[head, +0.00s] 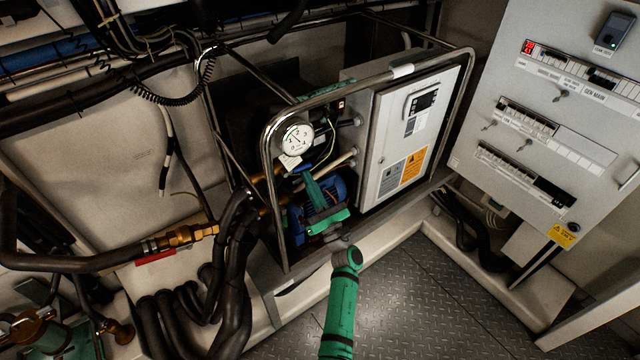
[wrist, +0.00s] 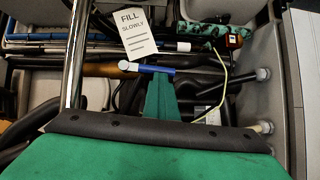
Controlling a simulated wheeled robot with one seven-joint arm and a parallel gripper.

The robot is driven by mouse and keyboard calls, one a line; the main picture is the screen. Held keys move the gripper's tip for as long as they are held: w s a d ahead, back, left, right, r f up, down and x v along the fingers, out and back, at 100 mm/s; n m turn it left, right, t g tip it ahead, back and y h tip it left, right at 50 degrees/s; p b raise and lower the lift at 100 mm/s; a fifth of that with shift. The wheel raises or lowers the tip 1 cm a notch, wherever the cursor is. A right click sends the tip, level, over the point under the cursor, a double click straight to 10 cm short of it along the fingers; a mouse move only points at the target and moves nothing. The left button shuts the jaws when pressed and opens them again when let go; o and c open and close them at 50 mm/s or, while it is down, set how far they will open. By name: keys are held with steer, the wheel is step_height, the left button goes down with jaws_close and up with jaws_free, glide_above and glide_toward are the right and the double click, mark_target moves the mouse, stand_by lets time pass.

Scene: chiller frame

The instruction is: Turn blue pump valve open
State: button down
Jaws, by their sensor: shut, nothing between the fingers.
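The blue valve handle (wrist: 150,69) shows in the wrist view as a short bar lying nearly level, with a white end at its left. It sits at a brass-coloured pipe, below a white tag that reads "FILL SLOWLY" (wrist: 133,32). My green gripper (wrist: 160,78) is shut, and its fingertips are right at the handle's lower edge. I cannot tell whether they touch it. In the head view my gripper (head: 311,178) reaches into the chiller frame below the round gauge (head: 297,137).
A metal tube frame (head: 268,165) surrounds the chiller, and its upright (wrist: 75,60) stands close at left in the wrist view. A blue pump body (head: 343,190) lies behind my gripper. A white control box (head: 395,150) stands at right. Bare floor (head: 400,300) lies in front.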

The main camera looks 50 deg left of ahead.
steer(key=shift+a+r, duration=0.15)
steer(key=shift+r, duration=0.1)
steer(key=shift+f, duration=0.1)
stand_by(0.4)
steer(key=w+v, duration=0.1)
steer(key=v, duration=0.9)
steer(key=shift+s, duration=0.15)
